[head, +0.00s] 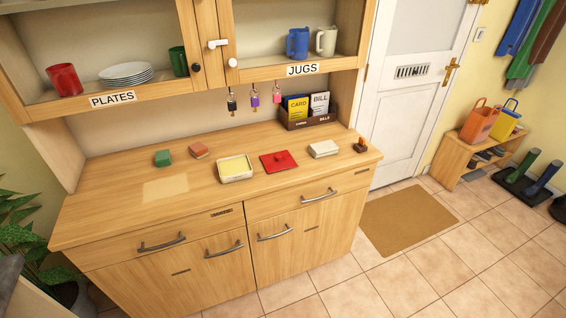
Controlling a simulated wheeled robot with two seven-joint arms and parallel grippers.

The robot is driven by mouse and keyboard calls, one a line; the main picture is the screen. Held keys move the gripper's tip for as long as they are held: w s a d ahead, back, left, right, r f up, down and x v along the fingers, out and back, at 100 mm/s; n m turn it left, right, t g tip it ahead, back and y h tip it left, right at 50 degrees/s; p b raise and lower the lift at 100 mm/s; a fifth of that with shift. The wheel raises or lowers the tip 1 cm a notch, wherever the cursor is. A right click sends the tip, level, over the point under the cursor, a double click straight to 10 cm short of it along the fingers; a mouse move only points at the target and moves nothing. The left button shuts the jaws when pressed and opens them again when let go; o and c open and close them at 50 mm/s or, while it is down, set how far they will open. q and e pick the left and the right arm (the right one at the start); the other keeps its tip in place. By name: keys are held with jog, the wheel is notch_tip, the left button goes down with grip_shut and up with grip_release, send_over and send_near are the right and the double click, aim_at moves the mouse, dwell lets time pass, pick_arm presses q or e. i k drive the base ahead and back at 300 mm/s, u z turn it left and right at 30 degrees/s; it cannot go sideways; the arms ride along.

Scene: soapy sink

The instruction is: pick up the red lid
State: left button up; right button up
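The red lid (278,162) lies flat on the wooden counter of the hutch, near the middle and a little right of centre. It is a flat red square with a small raised knob on top. Just left of it, apart from it, sits a cream dish (236,178) with something yellow in it. Neither of my grippers is in view, and nothing touches the lid from above.
A white box-like item (323,149) and a small orange-and-dark item (360,146) sit right of the lid. Hanging keys (254,98) and a card rack (309,121) are behind. The counter's front is clear.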

aim_at(282, 160)
jog(key=u, duration=0.5)
jog(key=i, duration=1)
jog(key=z, duration=0.1)
